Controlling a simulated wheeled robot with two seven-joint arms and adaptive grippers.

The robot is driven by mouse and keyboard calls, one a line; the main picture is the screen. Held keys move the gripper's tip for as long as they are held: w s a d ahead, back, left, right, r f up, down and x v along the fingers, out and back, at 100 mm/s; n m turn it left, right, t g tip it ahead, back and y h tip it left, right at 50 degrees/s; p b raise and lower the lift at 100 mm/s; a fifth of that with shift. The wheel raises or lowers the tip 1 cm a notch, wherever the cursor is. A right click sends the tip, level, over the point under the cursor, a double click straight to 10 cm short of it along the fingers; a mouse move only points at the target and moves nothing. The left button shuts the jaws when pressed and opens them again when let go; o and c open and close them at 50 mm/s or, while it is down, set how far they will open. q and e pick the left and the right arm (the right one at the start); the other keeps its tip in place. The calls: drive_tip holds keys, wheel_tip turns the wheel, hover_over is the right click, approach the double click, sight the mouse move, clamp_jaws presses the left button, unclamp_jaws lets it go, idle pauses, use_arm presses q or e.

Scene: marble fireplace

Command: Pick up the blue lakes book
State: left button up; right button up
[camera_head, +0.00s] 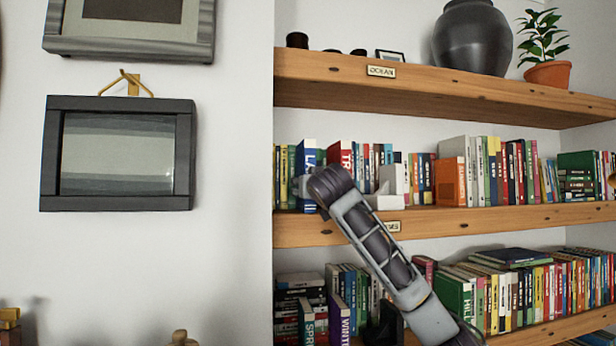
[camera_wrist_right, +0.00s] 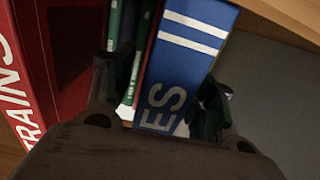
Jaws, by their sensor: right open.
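The blue lakes book (camera_head: 305,158) stands upright on the middle shelf in the head view, with white letters "LA" showing. In the right wrist view the blue spine (camera_wrist_right: 187,60) shows two white stripes and "ES". My right gripper (camera_wrist_right: 164,95) is open in front of it. One finger is at the spine's right edge; the other is left of it, over thin green and red books. I cannot tell whether either finger touches. My left gripper is not in view.
A red "TRAINS" book (camera_wrist_right: 65,60) is beside the thin books in the right wrist view. A white block-like object (camera_head: 393,182) stands right of my wrist. The middle shelf (camera_head: 450,218) holds several books; the upper shelf (camera_head: 440,92) holds a vase (camera_head: 472,40) and plant.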

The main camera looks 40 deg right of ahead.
drive_tip(key=shift+p+x, duration=0.5)
drive_tip(key=shift+x, duration=1.05)
drive_tip(key=shift+s, duration=0.1)
drive_tip(key=c, duration=1.2)
clamp_jaws()
drive_tip(key=shift+d+r, duration=0.1)
